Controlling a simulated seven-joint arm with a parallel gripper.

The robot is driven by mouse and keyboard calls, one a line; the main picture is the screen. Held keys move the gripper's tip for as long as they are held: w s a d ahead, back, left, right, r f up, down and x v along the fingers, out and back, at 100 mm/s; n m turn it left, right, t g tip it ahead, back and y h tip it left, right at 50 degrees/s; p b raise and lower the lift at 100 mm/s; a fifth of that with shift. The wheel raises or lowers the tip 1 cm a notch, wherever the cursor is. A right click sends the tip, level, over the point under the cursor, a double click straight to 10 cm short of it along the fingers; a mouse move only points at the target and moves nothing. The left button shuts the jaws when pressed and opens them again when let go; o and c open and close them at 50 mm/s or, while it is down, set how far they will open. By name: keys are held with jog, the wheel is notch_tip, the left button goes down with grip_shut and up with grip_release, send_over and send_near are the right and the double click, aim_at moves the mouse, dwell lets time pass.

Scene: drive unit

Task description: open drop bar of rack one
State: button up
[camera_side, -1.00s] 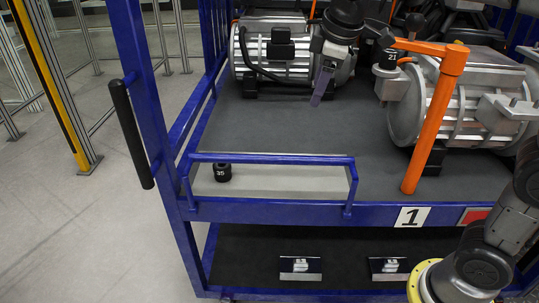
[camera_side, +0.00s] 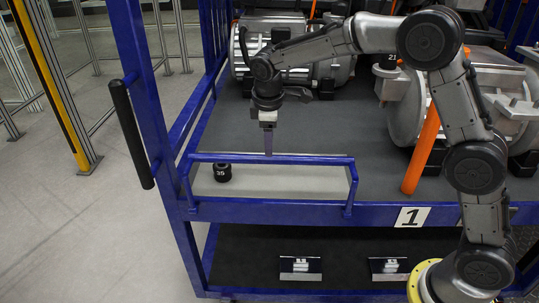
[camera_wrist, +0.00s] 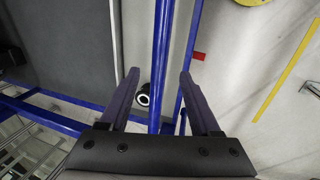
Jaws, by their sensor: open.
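The blue drop bar (camera_side: 310,160) of rack one runs level along the front of the shelf, above the light grey tray strip, in its raised position. My gripper (camera_side: 268,154) points down at the middle of the bar in the side view. In the wrist view my gripper (camera_wrist: 159,75) is open, with one finger on each side of the blue drop bar (camera_wrist: 162,45). I cannot tell whether either finger touches the bar.
A black round part marked 35 (camera_side: 222,173) stands on the tray strip behind the bar. A black handle (camera_side: 131,134) is on the left upright. The label 1 (camera_side: 411,217) is on the front edge.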

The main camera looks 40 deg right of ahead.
jog(key=x, duration=0.6)
jog(key=shift+d+f, duration=0.1)
jog(key=shift+f, duration=0.3)
grip_shut()
dwell(1.0)
